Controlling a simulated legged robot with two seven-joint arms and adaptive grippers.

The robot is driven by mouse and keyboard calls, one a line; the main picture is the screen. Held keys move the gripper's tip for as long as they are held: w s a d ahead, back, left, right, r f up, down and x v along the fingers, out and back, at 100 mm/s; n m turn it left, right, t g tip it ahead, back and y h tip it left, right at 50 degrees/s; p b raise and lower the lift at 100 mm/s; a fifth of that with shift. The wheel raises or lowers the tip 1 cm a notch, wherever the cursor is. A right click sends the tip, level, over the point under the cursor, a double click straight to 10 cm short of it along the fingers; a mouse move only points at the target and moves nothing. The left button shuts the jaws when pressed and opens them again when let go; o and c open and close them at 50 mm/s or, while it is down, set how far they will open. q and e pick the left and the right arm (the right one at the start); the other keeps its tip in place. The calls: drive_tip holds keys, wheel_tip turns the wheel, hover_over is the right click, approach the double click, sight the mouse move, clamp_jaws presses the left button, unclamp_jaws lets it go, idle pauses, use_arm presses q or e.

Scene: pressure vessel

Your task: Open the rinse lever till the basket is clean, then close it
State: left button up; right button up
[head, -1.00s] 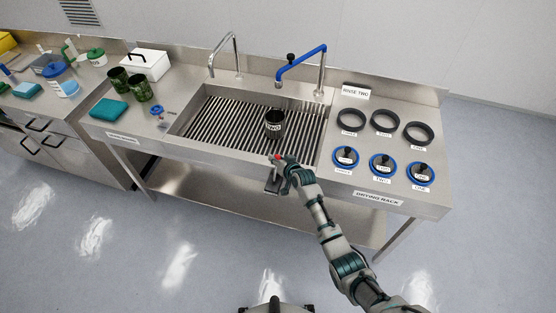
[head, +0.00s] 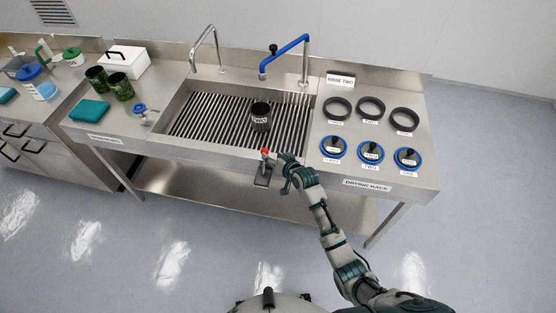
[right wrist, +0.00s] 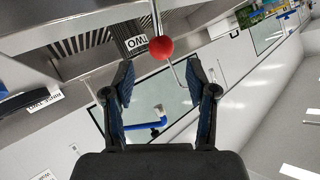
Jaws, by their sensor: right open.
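The rinse lever has a red ball knob (head: 265,152) on a thin stem at the sink's front edge. The red knob (right wrist: 161,48) also shows in the right wrist view, just beyond and between my fingertips. A dark basket (head: 260,116) stands upright on the slatted sink floor; its label, TWO, shows in the right wrist view (right wrist: 137,44). I cannot tell how clean it is. My right gripper (head: 284,162) is open and empty, just right of the knob. It also shows open in the wrist view (right wrist: 160,76). My left gripper is out of view.
A blue tap (head: 287,55) and a steel tap (head: 204,45) stand behind the sink. Black rings and blue-rimmed holders (head: 371,152) sit on the drying rack at right. A dark plate (head: 262,176) hangs below the lever.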

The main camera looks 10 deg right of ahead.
drive_tip(key=v, duration=0.3)
drive_tip(key=shift+s+r, duration=0.25)
drive_tip(key=shift+s, duration=0.1)
drive_tip(key=s+d+f+g+h, duration=0.1)
drive_tip(key=s+d+f+g, duration=0.15)
drive_tip(key=s+f, duration=0.65)
drive_tip(key=s+d+f+g+h+b, duration=0.1)
drive_tip(key=s+d+f, duration=0.15)
drive_tip(key=f, duration=1.35)
drive_tip(key=s+d+f+g+h, duration=0.15)
drive_tip(key=s+d+f, duration=0.35)
drive_tip(key=f, duration=0.7)
drive_tip(key=s+d+f+g, duration=0.1)
drive_tip(key=s+f, duration=0.5)
drive_tip(key=s, duration=0.7)
drive_tip(key=s+d+f+n+g+h+b, duration=0.1)
drive_tip(key=s+d+f, duration=0.3)
drive_tip(key=s, duration=1)
drive_tip(key=s+d+f+n+g+h, duration=0.1)
drive_tip(key=s+d+f+g, duration=0.1)
drive_tip(key=s+f, duration=0.7)
drive_tip(key=s+g, duration=0.1)
drive_tip(key=s, duration=0.3)
drive_tip(key=shift+s+d+b, duration=0.25)
drive_tip(key=shift+s+b, duration=0.05)
drive_tip(key=shift+s, duration=0.1)
